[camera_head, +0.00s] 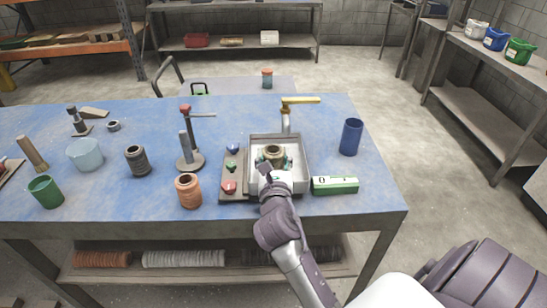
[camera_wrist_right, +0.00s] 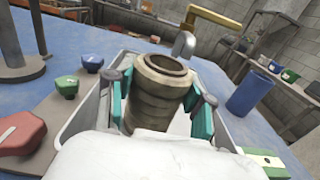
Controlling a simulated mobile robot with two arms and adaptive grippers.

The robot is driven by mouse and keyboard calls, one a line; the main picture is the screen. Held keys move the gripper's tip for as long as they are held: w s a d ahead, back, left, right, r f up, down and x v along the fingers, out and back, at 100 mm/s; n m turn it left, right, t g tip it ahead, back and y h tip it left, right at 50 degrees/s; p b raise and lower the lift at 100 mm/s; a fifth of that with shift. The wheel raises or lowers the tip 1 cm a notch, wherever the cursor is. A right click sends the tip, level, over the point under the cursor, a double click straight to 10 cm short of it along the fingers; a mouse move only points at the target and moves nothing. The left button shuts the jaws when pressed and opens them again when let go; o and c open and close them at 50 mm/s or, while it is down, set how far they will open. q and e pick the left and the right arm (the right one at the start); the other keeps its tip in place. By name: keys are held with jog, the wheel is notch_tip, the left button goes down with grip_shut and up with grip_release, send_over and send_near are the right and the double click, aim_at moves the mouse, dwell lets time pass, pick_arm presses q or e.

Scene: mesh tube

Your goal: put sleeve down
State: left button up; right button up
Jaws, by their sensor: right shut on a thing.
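The sleeve (camera_head: 273,152) is a brownish, ribbed, hollow cylinder. It stands roughly upright inside the grey metal tray (camera_head: 303,172) on the blue workbench. My right gripper (camera_head: 272,160) is shut on it from the near side. In the right wrist view the sleeve (camera_wrist_right: 158,88) sits between the teal finger pads of the right gripper (camera_wrist_right: 160,105), and its open top rim faces up. Its lower end is hidden by the gripper body, so I cannot tell whether it touches the tray floor. My left gripper is not in view.
A yellow-handled lever (camera_head: 300,100) rises behind the tray. A control panel with knobs (camera_head: 231,187) is left of it, a green box (camera_head: 335,185) right. A blue cup (camera_head: 350,137), copper spool (camera_head: 188,190) and dark spool (camera_head: 137,160) stand nearby. The bench's right front is clear.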

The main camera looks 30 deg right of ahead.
jog(key=shift+f, duration=0.15)
jog(key=o, duration=1.2)
jog(key=shift+b+v, duration=1)
jog(key=shift+v, duration=5.05)
jog(key=shift+d, duration=0.1)
